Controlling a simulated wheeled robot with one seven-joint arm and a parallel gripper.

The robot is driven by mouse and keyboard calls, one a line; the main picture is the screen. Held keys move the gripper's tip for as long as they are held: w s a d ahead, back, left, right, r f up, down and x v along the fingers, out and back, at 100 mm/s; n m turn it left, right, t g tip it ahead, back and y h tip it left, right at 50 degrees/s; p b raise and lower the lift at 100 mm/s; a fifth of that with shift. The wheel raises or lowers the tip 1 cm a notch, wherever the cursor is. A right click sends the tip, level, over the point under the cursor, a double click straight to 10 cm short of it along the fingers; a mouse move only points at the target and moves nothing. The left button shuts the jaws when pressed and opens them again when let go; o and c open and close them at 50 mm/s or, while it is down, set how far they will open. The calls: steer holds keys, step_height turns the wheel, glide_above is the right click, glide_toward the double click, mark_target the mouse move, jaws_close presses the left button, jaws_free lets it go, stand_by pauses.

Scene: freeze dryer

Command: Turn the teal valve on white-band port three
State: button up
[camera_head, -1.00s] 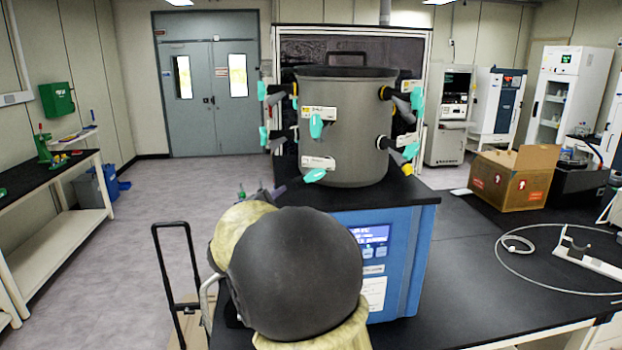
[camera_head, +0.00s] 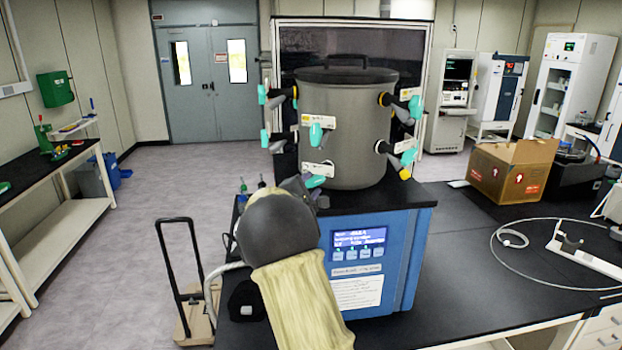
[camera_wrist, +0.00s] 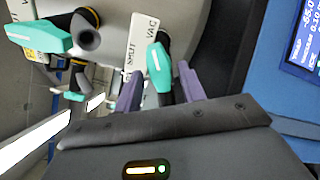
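The grey cylindrical chamber (camera_head: 350,110) stands on the blue freeze dryer (camera_head: 375,270) and carries several teal-handled valves. The lower front teal valve (camera_head: 315,181) sits below a white label (camera_head: 317,168); it also shows in the wrist view (camera_wrist: 160,68) beside a white label (camera_wrist: 142,38). No port number is readable. My gripper (camera_wrist: 161,75) is open, with its two purple fingers on either side of this teal handle. I cannot tell whether either finger touches it. In the head view my wrist hides most of the gripper.
Another teal valve (camera_head: 316,134) is above, with a yellow-and-white label; it is at upper left in the wrist view (camera_wrist: 38,36). More valves (camera_head: 408,157) stick out at the chamber's sides. A cardboard box (camera_head: 510,170) and a coiled hose (camera_head: 512,238) lie on the bench at right.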

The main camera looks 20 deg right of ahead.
steer(key=shift+w+d, duration=0.25)
jaws_close()
